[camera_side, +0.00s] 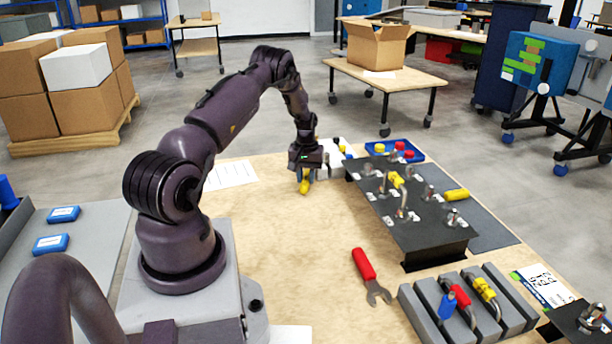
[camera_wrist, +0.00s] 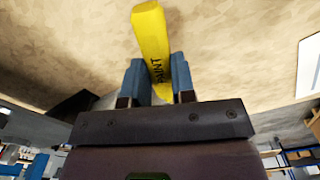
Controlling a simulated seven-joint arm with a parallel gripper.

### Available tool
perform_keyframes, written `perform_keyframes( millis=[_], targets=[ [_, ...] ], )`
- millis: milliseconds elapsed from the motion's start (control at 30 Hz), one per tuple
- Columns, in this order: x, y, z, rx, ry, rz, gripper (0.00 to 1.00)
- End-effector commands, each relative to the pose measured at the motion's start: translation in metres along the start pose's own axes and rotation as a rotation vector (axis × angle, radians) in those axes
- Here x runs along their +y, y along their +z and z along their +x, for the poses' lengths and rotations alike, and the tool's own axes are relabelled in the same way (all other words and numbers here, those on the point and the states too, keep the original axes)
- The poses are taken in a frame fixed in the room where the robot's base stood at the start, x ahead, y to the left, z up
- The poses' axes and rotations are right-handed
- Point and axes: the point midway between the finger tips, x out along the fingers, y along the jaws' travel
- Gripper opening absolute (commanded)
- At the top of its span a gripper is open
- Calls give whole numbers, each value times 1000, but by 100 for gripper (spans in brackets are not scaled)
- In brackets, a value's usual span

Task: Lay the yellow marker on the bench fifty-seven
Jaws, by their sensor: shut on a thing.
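The yellow marker (camera_side: 304,187) is between the fingers of my gripper (camera_side: 306,174) in the side view, over the far part of the wooden bench (camera_side: 290,245). The wrist view shows the yellow marker (camera_wrist: 151,35) with dark lettering, gripped between the two blue fingers of my gripper (camera_wrist: 156,82), one end sticking out past them. Its lower end is near the bench surface; I cannot tell whether it touches.
A black raised plate (camera_side: 420,220) with metal fittings stands right of my gripper. A blue tray (camera_side: 418,156) with red and yellow items lies behind it. A red-handled wrench (camera_side: 366,268) and a grey slotted rack (camera_side: 423,312) lie nearer. The bench middle is clear.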

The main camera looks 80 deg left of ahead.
Motion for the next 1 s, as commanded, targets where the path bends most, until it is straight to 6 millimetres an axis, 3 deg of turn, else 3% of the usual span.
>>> perform_keyframes(
  millis=[233,267,400,767,1000],
  targets=[
    [0,0,6,-1,0,0,0],
    [0,0,6,0,0,0,26],
    [0,0,5,0,0,0,54],
    [0,-1,-2,3,1,0,54],
    [0,-1,-48,5,2,0,54]
  ],
)
